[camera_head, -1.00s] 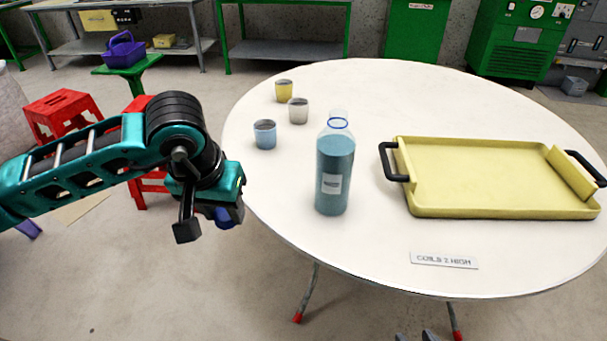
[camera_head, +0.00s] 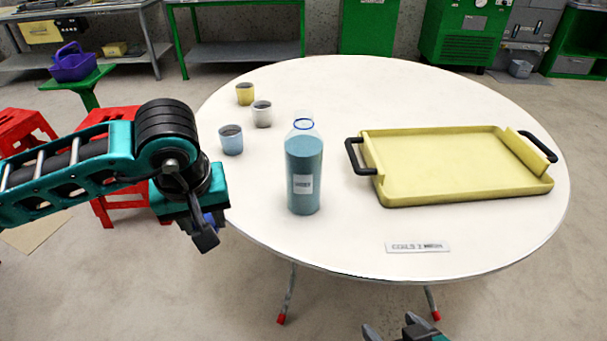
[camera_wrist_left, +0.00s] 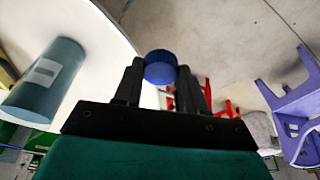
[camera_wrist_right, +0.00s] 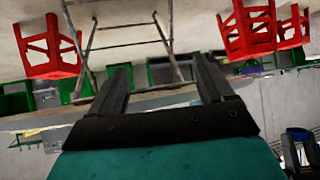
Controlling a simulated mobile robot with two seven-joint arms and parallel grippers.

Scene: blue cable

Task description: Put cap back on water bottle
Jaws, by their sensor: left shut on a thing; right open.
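The water bottle (camera_head: 304,175) stands upright and open on the white round table (camera_head: 420,240), filled with blue-green liquid. A blue ring shows around its neck. Its lower part also shows in the left wrist view (camera_wrist_left: 48,80). My left gripper (camera_wrist_left: 162,75) is shut on the blue cap (camera_wrist_left: 160,66). In the head view my left gripper (camera_head: 205,225) hangs beside the table's left edge, left of the bottle, and mostly hides the cap. My right gripper (camera_wrist_right: 157,75) is open and empty. In the head view my right gripper (camera_head: 392,330) shows at the bottom edge, in front of the table.
A yellow tray (camera_head: 460,190) with black handles lies right of the bottle. A yellow cup (camera_head: 245,94), a white cup (camera_head: 262,114) and a blue cup (camera_head: 231,140) stand behind it to the left. A label plate (camera_head: 418,247) lies near the front edge. Red stools stand at left.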

